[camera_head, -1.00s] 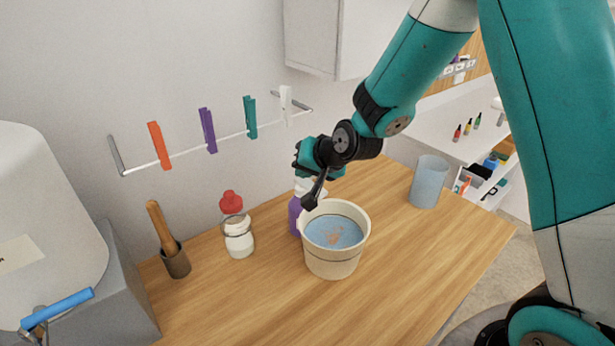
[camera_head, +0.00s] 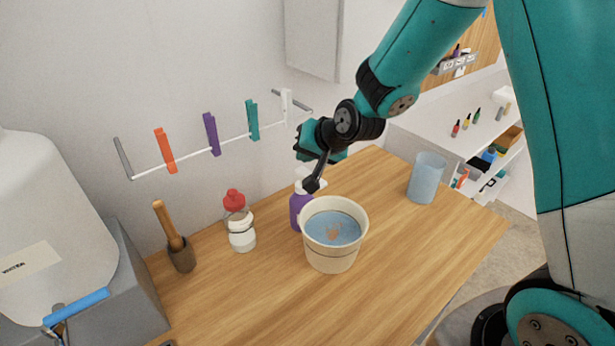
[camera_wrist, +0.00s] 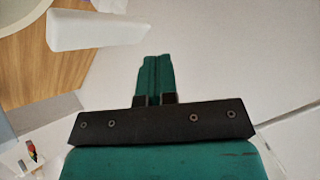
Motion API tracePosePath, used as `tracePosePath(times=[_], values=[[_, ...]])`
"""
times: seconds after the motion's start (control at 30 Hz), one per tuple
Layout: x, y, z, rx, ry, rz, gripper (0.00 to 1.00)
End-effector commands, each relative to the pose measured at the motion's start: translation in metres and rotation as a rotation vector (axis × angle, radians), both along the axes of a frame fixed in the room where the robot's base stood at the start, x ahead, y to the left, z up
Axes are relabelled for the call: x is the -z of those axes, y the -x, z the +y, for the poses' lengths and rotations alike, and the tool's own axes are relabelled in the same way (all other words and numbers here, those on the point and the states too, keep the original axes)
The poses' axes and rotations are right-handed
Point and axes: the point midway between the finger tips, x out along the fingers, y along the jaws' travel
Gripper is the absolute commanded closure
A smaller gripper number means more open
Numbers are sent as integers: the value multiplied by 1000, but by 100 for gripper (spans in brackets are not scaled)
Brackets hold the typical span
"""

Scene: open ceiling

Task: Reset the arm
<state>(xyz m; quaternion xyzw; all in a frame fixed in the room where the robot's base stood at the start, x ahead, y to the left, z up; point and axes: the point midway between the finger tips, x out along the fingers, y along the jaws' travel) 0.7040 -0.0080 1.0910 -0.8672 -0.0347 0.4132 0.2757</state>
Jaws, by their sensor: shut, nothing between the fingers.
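My teal arm reaches in from the right in the head view. My gripper (camera_head: 313,185) hangs above the wooden counter (camera_head: 290,290), over the back left rim of a cream bucket. In the wrist view my gripper (camera_wrist: 154,62) shows its two teal fingers pressed together with nothing between them.
A wall rail (camera_head: 190,155) carries several coloured clips. A large white water container (camera_head: 45,220) is at left. The counter's front right is clear.

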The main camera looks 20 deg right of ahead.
Motion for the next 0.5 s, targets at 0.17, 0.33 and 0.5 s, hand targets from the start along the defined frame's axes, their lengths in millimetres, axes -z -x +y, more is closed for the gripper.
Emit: tracePosePath(times=[0.17, 0.33, 0.5], values=[[-1, 0, 0, -1, -1, 0, 100], [-16, 15, 11, -61, 15, 22, 100], [-62, 86, 43, -304, 86, 115, 100]])
